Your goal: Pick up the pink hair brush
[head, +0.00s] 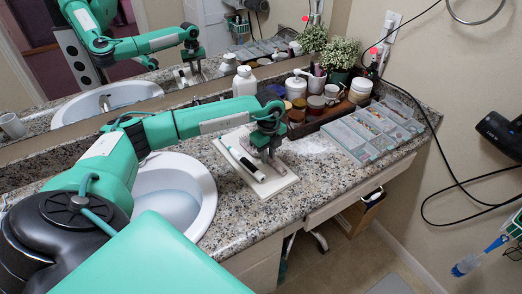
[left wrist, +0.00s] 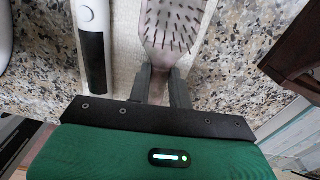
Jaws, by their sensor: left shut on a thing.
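The pink hair brush (left wrist: 172,25) lies bristles up on a pale tray (head: 283,184), its head and dark bristles clear in the left wrist view. In the head view the brush is mostly hidden by my left gripper (head: 268,155), which comes down over the tray. In the left wrist view my left gripper (left wrist: 160,84) is shut on the brush's handle, with a finger on each side of it. My right gripper is in neither view.
A white and black handheld item (head: 246,163) lies on the tray, left of the brush. A sink (head: 205,190) is to the left. A clear compartment organizer (head: 372,133) stands at right, with jars and a plant behind. The mirror reflects my arm.

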